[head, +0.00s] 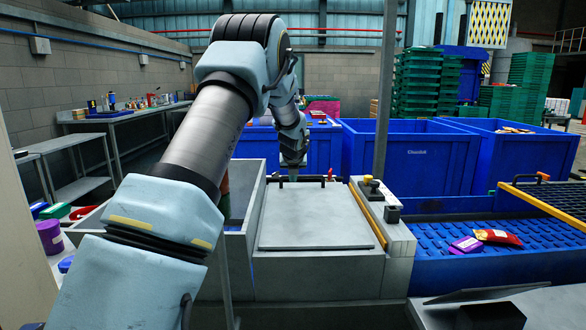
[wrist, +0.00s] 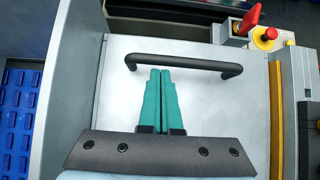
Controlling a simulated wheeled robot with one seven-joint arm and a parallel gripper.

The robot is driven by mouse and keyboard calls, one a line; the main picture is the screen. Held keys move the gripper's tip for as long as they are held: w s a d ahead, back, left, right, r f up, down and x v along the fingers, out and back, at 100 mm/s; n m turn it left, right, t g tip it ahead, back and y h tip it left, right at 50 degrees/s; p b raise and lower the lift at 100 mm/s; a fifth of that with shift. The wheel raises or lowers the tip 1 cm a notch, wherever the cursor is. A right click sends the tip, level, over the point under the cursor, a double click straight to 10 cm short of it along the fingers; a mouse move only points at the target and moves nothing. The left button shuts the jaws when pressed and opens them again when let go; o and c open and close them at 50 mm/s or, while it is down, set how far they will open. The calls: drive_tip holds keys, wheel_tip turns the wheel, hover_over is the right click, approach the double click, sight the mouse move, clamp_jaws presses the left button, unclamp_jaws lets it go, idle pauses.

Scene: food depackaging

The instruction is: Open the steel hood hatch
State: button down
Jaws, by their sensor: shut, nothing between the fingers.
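The steel hood hatch (head: 312,222) is a flat grey lid on top of a steel housing, lying closed in the head view. It fills the middle of the wrist view (wrist: 215,110). A black bar handle (wrist: 184,62) runs across the hatch near its far edge; part of it shows in the head view (head: 312,178). My gripper (wrist: 161,70) has two green fingers pressed together, pointing at the handle. Their tips appear just short of or under the bar, and nothing is between them. I cannot tell whether they touch it. In the head view my gripper (head: 293,173) is at the handle.
A control strip with a red emergency button (wrist: 267,36) and a red lever (wrist: 250,17) stands right of the hatch. A blue conveyor (head: 450,262) carries packages at the right. Large blue bins (head: 410,158) stand behind. A steel side wall (wrist: 70,70) borders the left.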

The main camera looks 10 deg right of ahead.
drive_tip(key=shift+x, duration=1)
drive_tip(key=shift+r, duration=0.15)
